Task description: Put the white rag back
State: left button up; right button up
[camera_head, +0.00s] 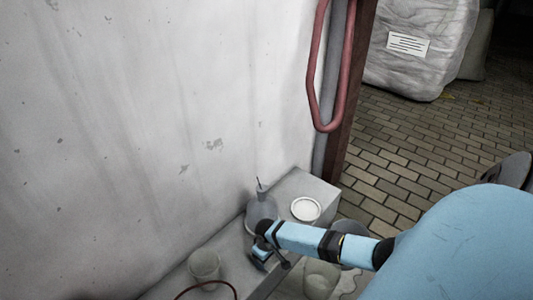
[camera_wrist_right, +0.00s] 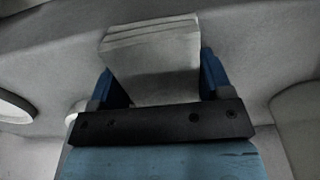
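A pale folded cloth, apparently the white rag (camera_wrist_right: 152,45), shows in the right wrist view with its layered edge at the top. It lies between the two blue fingers of my right gripper (camera_wrist_right: 160,80). The fingers stand wide apart, one on each side of it. I cannot tell whether they press on it. In the head view my right gripper (camera_head: 262,257) points down at the grey ledge (camera_head: 228,240) along the wall. I cannot make out the rag there. My left gripper is not in view.
A grey bottle (camera_head: 262,210) and a white-topped tin (camera_head: 305,209) stand just beyond my right gripper. A pale bucket (camera_head: 204,265) stands at its left, another container (camera_head: 320,279) below my forearm. A red pipe (camera_head: 325,110) hangs by the wall. Paving is open at right.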

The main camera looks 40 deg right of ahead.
jog(key=o, duration=0.4)
notch_tip(320, 180, up, 3)
jog(key=shift+f+p, duration=0.1)
jog(key=shift+p, duration=0.75)
pick_arm(q)
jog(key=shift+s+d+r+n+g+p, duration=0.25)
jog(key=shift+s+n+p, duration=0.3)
jog(key=shift+p, duration=0.25)
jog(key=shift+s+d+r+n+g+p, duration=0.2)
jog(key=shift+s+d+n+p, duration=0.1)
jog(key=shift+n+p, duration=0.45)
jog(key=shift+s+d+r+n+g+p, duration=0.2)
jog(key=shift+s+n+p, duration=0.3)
jog(key=shift+p, duration=0.4)
pick_arm(e)
notch_tip(320, 180, up, 10)
jog(key=shift+f, duration=0.2)
